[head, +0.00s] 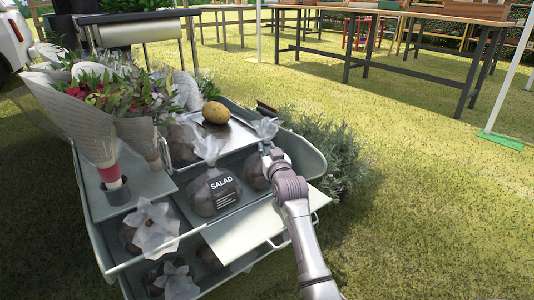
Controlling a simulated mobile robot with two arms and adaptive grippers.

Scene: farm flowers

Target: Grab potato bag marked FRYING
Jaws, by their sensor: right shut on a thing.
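My right gripper (266,146) comes in from the bottom right and is shut on the gathered neck of a clear potato bag (256,172). The bag's top flares above the fingers. Its body sits at the right end of the rack's middle shelf, partly behind my arm, and no label shows on it. A bag marked SALAD (214,190) stands just to its left. No FRYING label can be read in view. My left gripper is not in view.
The grey-green tiered rack (305,155) holds several other bags, a bare potato (215,112) and wrapped flower bouquets (80,115) at left. A leafy bush (345,150) is right of the rack. Long tables (400,65) stand behind.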

